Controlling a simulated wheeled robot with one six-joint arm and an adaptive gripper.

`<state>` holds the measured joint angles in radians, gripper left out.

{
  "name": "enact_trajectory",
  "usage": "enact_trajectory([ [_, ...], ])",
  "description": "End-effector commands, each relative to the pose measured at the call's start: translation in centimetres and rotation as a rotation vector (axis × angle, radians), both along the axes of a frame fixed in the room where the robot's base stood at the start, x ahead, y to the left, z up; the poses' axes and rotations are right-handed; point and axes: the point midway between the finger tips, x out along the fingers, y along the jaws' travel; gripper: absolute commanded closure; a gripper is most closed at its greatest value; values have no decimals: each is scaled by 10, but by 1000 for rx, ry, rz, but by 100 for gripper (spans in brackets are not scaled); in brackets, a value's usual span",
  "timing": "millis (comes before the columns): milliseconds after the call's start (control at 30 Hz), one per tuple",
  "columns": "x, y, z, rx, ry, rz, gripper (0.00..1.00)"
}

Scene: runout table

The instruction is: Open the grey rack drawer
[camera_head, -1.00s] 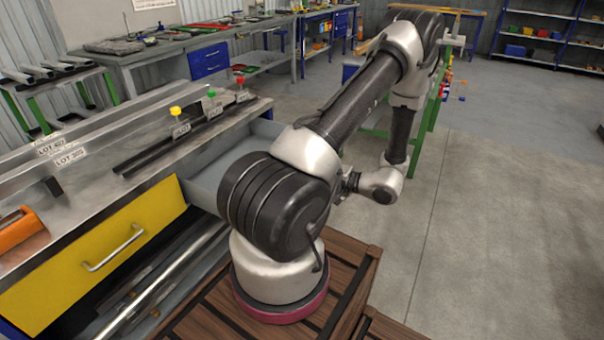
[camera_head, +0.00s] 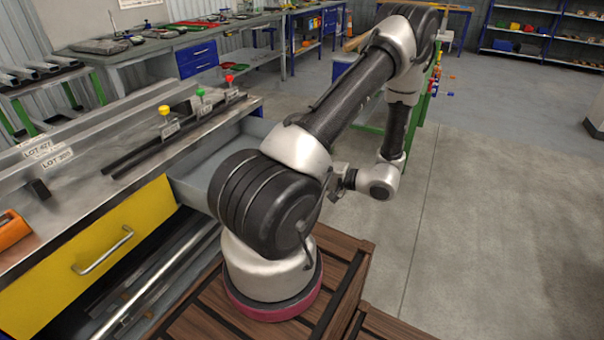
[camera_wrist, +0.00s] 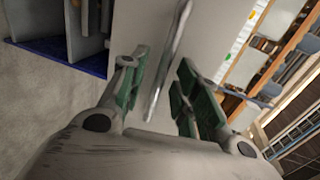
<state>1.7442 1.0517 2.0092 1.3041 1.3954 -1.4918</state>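The grey drawer (camera_head: 190,190) stands pulled out from under the steel-topped table, right of a yellow drawer. Its inside shows in the head view; my arm hides its front. In the wrist view a slim metal bar handle (camera_wrist: 172,60) crosses a plain grey panel (camera_wrist: 212,38). My gripper (camera_wrist: 160,60) is open, its two green-padded fingers on either side of the bar. A gap shows between the bar and each finger. In the head view my gripper (camera_head: 340,181) is small and partly hidden beyond my arm.
The yellow drawer (camera_head: 100,248) with a bar handle is shut. Metal bars lie on the shelf beneath it. Knobbed stops (camera_head: 165,112) and an orange tool (camera_head: 12,229) are on the tabletop. Open concrete floor (camera_head: 490,220) lies to the right.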

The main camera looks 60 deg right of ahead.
Motion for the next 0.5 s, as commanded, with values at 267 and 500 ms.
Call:
enact_trajectory([
  [267, -61, -6, 12, -2, 1, -5, 69],
  [500, -97, -8, 19, 0, 0, -2, 69],
])
